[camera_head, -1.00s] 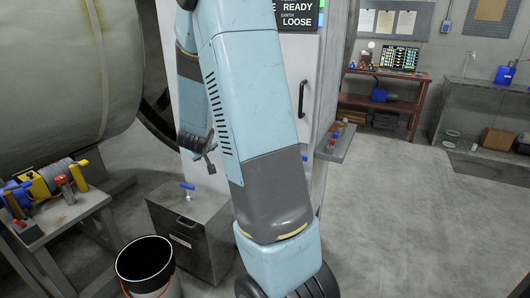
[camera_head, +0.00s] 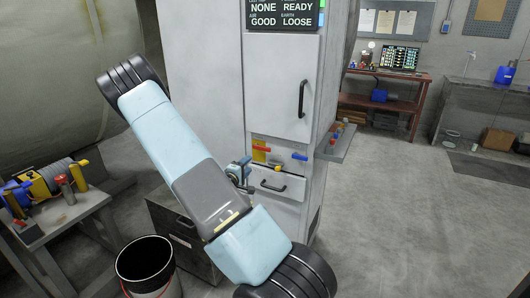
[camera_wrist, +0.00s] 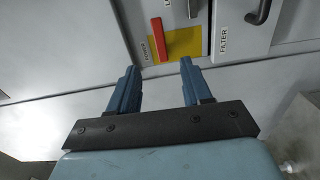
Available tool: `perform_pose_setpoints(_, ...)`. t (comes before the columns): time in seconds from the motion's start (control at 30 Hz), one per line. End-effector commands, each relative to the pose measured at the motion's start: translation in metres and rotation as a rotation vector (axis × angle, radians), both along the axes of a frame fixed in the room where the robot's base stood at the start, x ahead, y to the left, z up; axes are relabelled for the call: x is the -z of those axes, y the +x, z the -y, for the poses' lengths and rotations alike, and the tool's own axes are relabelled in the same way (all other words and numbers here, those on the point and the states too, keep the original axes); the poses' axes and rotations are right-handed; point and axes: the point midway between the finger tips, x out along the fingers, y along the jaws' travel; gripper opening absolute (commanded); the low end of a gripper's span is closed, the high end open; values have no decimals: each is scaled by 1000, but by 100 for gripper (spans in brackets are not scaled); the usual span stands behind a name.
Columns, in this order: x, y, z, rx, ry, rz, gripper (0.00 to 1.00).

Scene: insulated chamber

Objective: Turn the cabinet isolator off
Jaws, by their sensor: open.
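The white cabinet (camera_head: 215,75) stands in the middle of the head view. On its front is a yellow plate (camera_head: 258,157) with a red lever handle (camera_head: 262,149), which lies roughly level. In the wrist view the red handle (camera_wrist: 156,38) appears upright on its yellow plate (camera_wrist: 186,42), beside a small label. My gripper (camera_wrist: 158,82) is open and empty, its fingertips just short of the plate and apart from the handle, which sits roughly between their lines. In the head view my gripper (camera_head: 240,175) is partly hidden, left of the panel and a little below the red handle.
A blue handle (camera_head: 300,156) sits right of the red one. A drawer pull (camera_head: 272,186) is below, a tall door handle (camera_head: 302,98) above. A side shelf (camera_head: 338,145) sticks out right. A metal box (camera_head: 180,235) and bucket (camera_head: 145,262) stand front left. The right floor is clear.

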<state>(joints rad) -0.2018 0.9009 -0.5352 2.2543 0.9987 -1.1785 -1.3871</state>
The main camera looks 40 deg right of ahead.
Motion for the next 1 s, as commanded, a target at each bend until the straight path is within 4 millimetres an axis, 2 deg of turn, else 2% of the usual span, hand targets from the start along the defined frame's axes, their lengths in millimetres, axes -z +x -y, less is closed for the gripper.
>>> perform_pose_setpoints(0.27, 0, 6, 22, 7, -18, -7, 49)
perform_pose_setpoints(0.7, 1, 35, 93, 8, -17, -6, 49)
perform_pose_setpoints(1.0, 1, 48, 125, 7, -17, -7, 49)
